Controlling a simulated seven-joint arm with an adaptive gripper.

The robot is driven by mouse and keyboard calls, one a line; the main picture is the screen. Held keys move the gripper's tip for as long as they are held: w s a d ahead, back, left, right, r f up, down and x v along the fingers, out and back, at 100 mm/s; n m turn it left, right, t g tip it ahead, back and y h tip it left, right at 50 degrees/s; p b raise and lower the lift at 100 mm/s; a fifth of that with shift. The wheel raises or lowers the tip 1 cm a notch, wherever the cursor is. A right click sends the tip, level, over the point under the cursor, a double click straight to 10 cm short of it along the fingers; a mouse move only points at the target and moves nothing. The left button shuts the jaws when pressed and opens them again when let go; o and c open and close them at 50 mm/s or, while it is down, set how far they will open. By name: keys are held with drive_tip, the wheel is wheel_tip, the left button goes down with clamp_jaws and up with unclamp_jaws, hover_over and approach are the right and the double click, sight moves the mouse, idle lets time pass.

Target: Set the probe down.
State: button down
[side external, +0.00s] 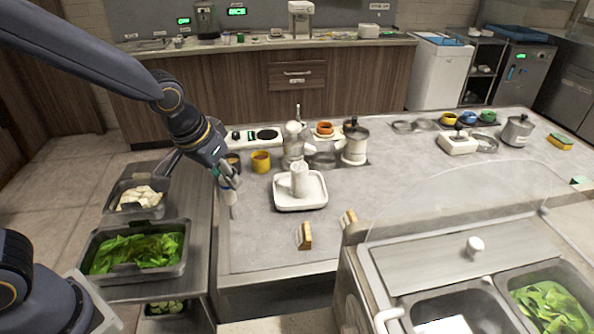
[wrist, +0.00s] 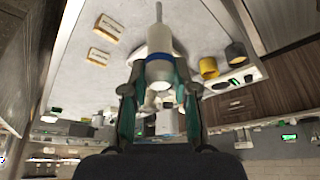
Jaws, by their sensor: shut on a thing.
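My gripper (side external: 229,180) is over the left part of the grey counter, fingers pointing down.
A dark cup (side external: 233,160) and a yellow cup (side external: 260,162) stand behind the gripper. A moka pot (side external: 355,145) is farther right. Two small tan-faced blocks (side external: 304,236) lie near the front. Left of the counter are pans of greens (side external: 137,253). Counter between gripper and blocks is bare.

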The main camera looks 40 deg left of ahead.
drive_tip(key=x, duration=0.9)
drive_tip(key=shift+w+d+f, duration=0.2)
drive_tip(key=shift+w+d, duration=0.05)
drive_tip(key=shift+w, duration=0.2)
drive_tip(key=shift+f, duration=0.1)
drive_tip(key=c, duration=0.9)
unclamp_jaws()
drive_tip(key=v, duration=1.2)
drive_tip(key=shift+a, duration=0.1)
drive_tip(key=s+a+r, duration=0.2)
drive_tip(key=s+r, duration=0.1)
drive_tip(key=s, duration=0.4)
drive_tip(key=s+a+r+t, duration=0.1)
drive_tip(key=s+r, duration=0.3)
drive_tip(key=s, duration=0.4)
drive_tip(key=shift+a+r, duration=0.2)
drive_tip(key=shift+a, duration=0.7)
